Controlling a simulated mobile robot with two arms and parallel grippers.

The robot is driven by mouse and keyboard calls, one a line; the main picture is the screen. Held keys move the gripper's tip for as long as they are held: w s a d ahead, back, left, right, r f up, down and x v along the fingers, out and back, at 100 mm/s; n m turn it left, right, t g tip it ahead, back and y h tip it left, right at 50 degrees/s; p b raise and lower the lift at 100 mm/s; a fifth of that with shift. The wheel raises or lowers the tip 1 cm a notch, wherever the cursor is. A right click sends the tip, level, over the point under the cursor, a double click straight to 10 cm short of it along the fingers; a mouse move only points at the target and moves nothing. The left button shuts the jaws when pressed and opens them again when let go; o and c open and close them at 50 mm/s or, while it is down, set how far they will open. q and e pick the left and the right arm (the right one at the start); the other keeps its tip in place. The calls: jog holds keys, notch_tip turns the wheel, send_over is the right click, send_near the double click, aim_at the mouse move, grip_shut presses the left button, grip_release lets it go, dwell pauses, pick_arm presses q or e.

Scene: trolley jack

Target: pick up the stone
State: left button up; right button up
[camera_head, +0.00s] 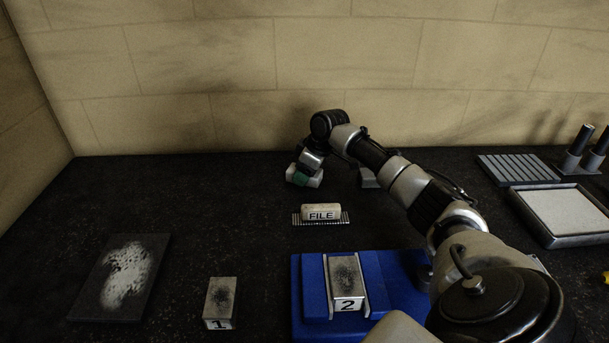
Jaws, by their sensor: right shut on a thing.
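My right arm reaches in from the lower right to the back of the dark bench. Another pale piece (368,179) shows beside the arm, partly hidden. A grey-topped block marked 1 (220,297) lies at the front. A similar block marked 2 (345,280) sits in a blue holder (311,275). My left gripper is not in view.
A block marked FILE (321,213) lies on a ridged strip in the middle. A dark plate with a white patch (122,275) lies at left. At right are a pale-filled tray (520,209), a ribbed plate (517,168) and dark upright handles (577,140). The back left is clear.

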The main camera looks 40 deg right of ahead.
jog(key=shift+b, duration=0.35)
jog(key=v, duration=0.3)
jog(key=b+v, duration=0.1)
jog(key=shift+w+r, duration=0.3)
jog(key=shift+r, duration=0.2)
jog(key=s+d+r+b, duration=0.2)
jog(key=s+r, duration=0.4)
jog(key=s, duration=0.4)
jog(key=shift+d+r+b, duration=0.3)
jog(key=shift+d+b, duration=0.1)
jog(key=shift+d, duration=0.2)
jog(key=shift+s, duration=0.1)
